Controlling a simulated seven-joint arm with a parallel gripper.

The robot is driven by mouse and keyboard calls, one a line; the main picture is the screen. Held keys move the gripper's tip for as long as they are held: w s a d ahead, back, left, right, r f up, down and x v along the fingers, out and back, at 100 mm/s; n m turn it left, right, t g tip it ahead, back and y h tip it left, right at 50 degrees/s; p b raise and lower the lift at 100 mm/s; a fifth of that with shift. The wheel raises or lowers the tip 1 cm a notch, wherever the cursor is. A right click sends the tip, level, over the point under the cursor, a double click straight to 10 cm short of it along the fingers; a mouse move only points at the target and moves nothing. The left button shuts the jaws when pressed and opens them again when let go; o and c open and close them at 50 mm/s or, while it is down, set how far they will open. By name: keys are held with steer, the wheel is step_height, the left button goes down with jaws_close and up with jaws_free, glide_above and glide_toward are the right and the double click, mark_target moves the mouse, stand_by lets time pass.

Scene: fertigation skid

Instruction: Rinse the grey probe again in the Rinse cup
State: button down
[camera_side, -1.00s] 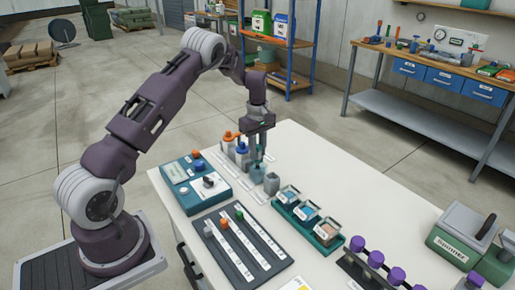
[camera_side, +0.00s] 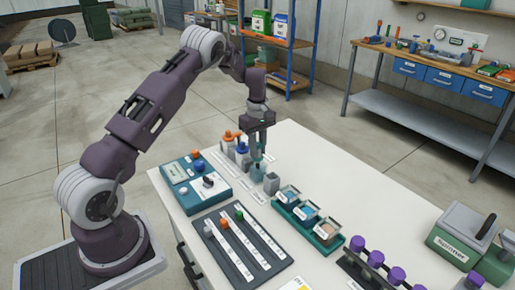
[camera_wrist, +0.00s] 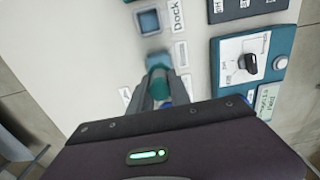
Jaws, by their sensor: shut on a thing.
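My gripper (camera_side: 258,154) is shut on the grey probe, which is mostly hidden between the fingers. In the wrist view a teal part (camera_wrist: 158,84) shows between my fingertips. In the side view the fingers point straight down over a pale teal cup (camera_side: 257,174), which I take to be the Rinse cup. In the wrist view its light blue top (camera_wrist: 157,60) shows just beyond the teal part. The probe's tip is hidden, so I cannot tell how deep it sits in the cup.
A grey square holder (camera_side: 271,184) stands right beside the cup. Orange-capped (camera_side: 229,136) and blue-capped (camera_side: 242,148) probes stand close on the left. The teal meter box (camera_side: 196,183), slotted rack (camera_side: 240,243) and sample tray (camera_side: 307,215) are nearer the camera. Clear tabletop lies behind to the right.

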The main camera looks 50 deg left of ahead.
steer(key=shift+f, duration=0.65)
steer(key=shift+r, duration=0.8)
steer(key=shift+f, duration=0.1)
steer(key=shift+f, duration=0.7)
steer(key=shift+r, duration=0.1)
steer(key=shift+r, duration=4.15)
